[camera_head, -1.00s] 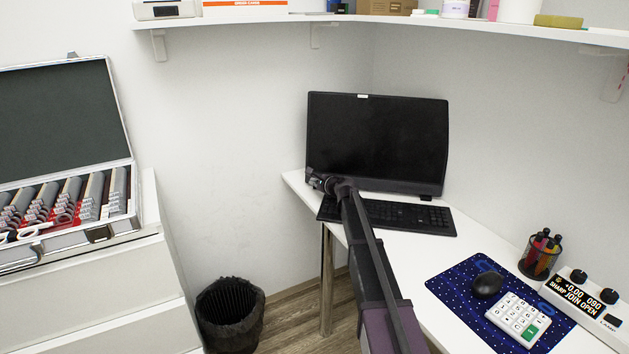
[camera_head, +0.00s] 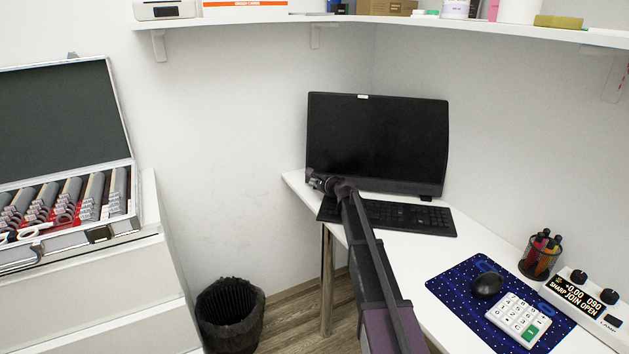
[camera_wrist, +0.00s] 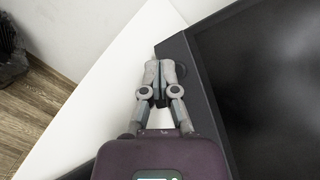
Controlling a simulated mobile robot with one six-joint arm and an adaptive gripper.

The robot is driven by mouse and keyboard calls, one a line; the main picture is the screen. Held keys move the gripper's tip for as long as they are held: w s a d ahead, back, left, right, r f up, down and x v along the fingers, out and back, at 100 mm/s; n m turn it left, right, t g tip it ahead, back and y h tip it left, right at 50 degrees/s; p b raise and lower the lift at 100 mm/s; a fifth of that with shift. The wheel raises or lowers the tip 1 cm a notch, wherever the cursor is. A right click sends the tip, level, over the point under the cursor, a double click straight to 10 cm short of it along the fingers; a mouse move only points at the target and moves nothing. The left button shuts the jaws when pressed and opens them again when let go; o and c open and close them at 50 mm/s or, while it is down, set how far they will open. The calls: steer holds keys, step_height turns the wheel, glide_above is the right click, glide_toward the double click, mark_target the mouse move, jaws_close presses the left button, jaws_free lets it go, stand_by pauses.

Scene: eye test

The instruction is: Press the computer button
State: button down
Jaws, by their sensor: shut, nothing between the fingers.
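The computer (camera_head: 378,140) is a black screen standing at the back of the white desk, and its screen is dark. In the wrist view the computer (camera_wrist: 265,75) fills the right side. A small round dark shape, which looks like the button (camera_wrist: 182,71), shows at the corner of its frame, partly behind a fingertip. My gripper (camera_wrist: 160,66) is shut and empty, its fingertips at that corner, just left of the round shape. In the head view my gripper (camera_head: 315,178) is at the computer's lower left corner. I cannot tell whether it touches the frame.
A black keyboard (camera_head: 408,216) lies before the screen, partly behind my arm. A mouse (camera_head: 487,285) and a white keypad (camera_head: 517,318) lie on a blue mat (camera_head: 447,284). A pen cup (camera_head: 540,258) stands to the right. A bin (camera_head: 230,315) stands on the floor.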

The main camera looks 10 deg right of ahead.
steer(key=shift+w+d, duration=0.1)
steer(key=shift+w, duration=0.1)
steer(key=shift+w+d+f, duration=0.1)
steer(key=shift+w, duration=0.1)
steer(key=shift+w+d, duration=0.15)
steer(key=shift+w, duration=0.25)
stand_by(1.4)
steer(key=shift+s, duration=0.15)
steer(key=shift+s+a, duration=0.3)
steer(key=shift+s, duration=0.3)
steer(key=shift+s, duration=0.1)
stand_by(0.4)
steer(key=shift+s+a+r+p, duration=0.2)
steer(key=shift+s+a, duration=0.1)
steer(key=shift+s, duration=0.45)
steer(key=shift+s+a+r+p, duration=0.15)
steer(key=shift+s+a, duration=0.2)
steer(key=shift+s, duration=0.35)
steer(key=shift+s+a+r+p, duration=0.2)
steer(key=shift+s+a, duration=0.1)
steer(key=shift+s, duration=0.45)
